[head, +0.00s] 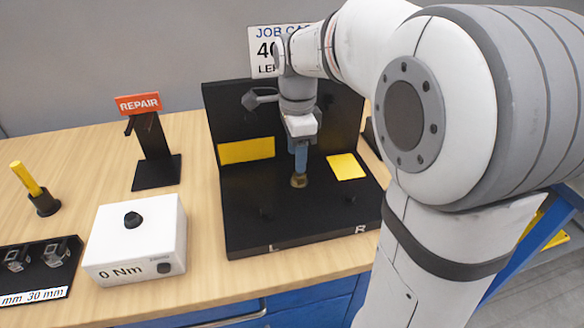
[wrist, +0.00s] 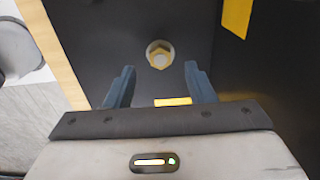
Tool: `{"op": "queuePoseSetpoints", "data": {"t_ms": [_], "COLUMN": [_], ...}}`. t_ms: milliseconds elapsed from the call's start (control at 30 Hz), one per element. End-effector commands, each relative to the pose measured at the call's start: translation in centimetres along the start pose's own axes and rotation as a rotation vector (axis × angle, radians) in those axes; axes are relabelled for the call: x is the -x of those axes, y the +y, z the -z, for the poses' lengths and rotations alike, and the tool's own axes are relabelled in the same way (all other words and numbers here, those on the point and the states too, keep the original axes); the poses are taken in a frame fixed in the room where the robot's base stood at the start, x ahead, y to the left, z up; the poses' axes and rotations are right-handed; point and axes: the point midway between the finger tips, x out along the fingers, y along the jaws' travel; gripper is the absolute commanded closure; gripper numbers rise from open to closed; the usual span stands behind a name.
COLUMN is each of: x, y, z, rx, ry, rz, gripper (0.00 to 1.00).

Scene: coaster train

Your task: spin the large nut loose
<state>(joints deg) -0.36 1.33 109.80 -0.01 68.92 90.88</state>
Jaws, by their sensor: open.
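The large nut (wrist: 159,57) is a brass-coloured hexagon in a pale round surround. In the wrist view it lies just beyond my two blue fingers, roughly centred between them. In the head view the brass piece (head: 298,181) sits on the black fixture base, right below my fingertips. My gripper (wrist: 160,80) is open, with nothing between its fingers; it also shows in the head view (head: 299,165), pointing down at the fixture. I cannot tell from these views how much height separates the fingertips from the nut.
The black fixture (head: 240,215) has a back wall, yellow patches and L and R marks. To its left stand a white 0 Nm box (head: 135,240), a REPAIR stand (head: 152,150), a yellow-handled tool (head: 27,180) and a black socket holder (head: 40,265). Bare wood lies between them.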

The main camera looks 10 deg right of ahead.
Motion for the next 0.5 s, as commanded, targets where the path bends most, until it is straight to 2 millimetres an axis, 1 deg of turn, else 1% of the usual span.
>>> {"op": "queuePoseSetpoints", "data": {"t_ms": [33, 200, 333, 500], "x": [-1.1, -3.7, -5.0, -5.6], "y": [0.1, 0.1, 0.0, 0.0], "z": [0.0, 0.0, 0.0, -0.1], "rx": [0.001, 0.002, 0.003, 0.004], "ry": [0.000, 0.000, 0.000, 0.000], "rz": [-0.003, -0.002, -0.001, 0.000], "gripper": [0.51, 0.51, 0.51, 0.51]}}
